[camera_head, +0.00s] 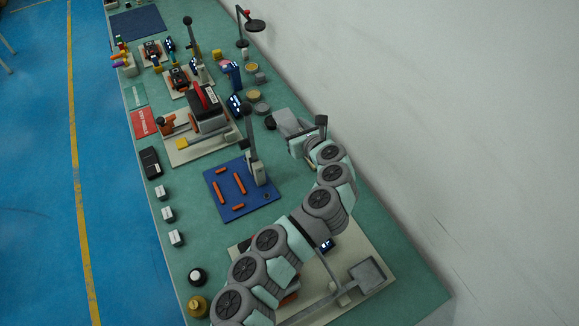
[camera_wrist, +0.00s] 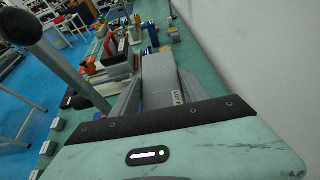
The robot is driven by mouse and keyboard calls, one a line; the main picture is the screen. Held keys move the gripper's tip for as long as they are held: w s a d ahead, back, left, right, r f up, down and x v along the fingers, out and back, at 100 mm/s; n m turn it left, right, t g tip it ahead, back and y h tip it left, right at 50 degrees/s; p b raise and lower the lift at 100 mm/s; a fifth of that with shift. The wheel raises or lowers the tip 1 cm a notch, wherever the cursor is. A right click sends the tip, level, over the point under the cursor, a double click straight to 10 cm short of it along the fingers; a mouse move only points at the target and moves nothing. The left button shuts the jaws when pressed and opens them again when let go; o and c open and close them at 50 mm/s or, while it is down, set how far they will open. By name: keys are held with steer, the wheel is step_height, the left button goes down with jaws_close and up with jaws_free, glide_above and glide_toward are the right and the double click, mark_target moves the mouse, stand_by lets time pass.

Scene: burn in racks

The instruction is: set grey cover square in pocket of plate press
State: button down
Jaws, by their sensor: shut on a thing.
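In the head view the grey cover (camera_head: 287,121) shows beyond my gripper (camera_head: 297,138), held above the back edge of the bench near the wall. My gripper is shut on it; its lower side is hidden. Which fixture is the plate press is not clear. One candidate is a beige base (camera_head: 385,278) at the bottom right with a grey square tray (camera_head: 368,272), partly hidden by my arm. A blue plate (camera_head: 226,208) with orange strips and an upright lever (camera_head: 253,150) stands left of my gripper.
A fixture with a dark box and red handle (camera_head: 206,101) stands farther along the bench. Several small white-topped blocks (camera_head: 168,214) line the left edge. Round tins (camera_head: 262,108) lie near the gripper. The lever's black knob (camera_wrist: 20,25) is close on the left in the wrist view.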

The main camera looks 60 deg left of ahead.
steer(key=b, duration=0.3)
glide_above(289, 170)
step_height(289, 170, down, 16)
steer(key=shift+w, duration=0.1)
steer(key=shift+f+b, duration=0.75)
steer(key=shift+f, duration=1.3)
steer(key=shift+f, duration=0.1)
steer(key=c, duration=0.6)
jaws_free()
